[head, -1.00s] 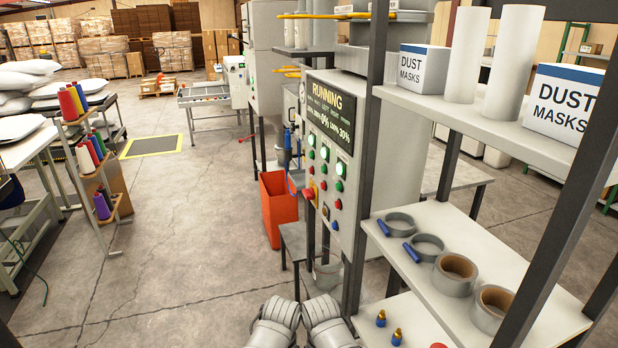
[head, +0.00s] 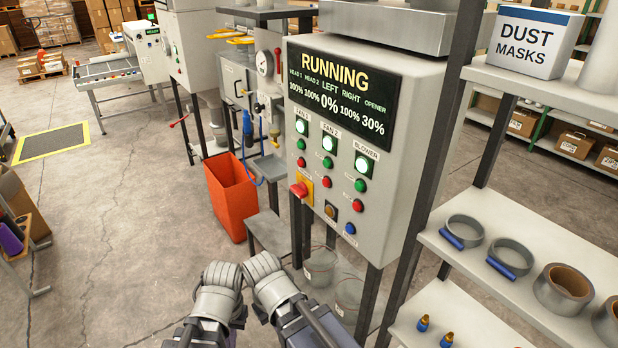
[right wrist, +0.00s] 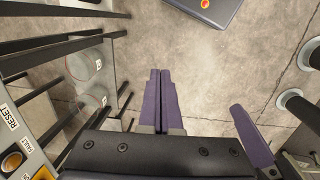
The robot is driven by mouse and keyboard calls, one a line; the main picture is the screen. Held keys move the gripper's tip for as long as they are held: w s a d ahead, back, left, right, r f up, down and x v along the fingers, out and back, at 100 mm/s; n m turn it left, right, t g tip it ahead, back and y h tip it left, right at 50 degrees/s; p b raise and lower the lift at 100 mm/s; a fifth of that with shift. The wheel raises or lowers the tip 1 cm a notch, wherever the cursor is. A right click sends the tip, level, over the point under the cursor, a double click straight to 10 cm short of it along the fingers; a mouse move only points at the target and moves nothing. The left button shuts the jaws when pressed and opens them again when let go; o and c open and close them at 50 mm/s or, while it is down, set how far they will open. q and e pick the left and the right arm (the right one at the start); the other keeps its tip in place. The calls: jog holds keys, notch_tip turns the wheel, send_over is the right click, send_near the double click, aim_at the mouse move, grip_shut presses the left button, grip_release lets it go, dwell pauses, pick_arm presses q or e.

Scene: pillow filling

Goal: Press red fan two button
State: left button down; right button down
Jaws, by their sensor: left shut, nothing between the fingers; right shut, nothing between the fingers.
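The grey control panel (head: 395,100) stands right of centre in the head view. Its FAN 2 column is the middle one, with a lit white-green lamp (head: 329,143), a green button (head: 327,162) and a red fan two button (head: 326,182) below. My left gripper (head: 228,337) is folded down at the bottom edge, mostly hidden by its arm; its purple finger shows in the right wrist view (right wrist: 250,138). My right gripper (right wrist: 162,95) is shut and empty, pointing down over the floor. Both are below the panel and apart from it.
A red emergency knob (head: 301,189) sits beside the column. Shelves (head: 535,245) with tape rolls stand close on the right. Buckets (head: 320,267) stand under the panel. An orange bin (head: 230,195) is left of it. Open floor (head: 110,220) lies to the left.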

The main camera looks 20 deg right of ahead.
pick_arm(q)
jog(key=shift+w+a, duration=0.2)
jog(key=shift+w, duration=0.05)
pick_arm(e)
jog(key=shift+w+a, duration=0.15)
jog(key=shift+w, duration=0.1)
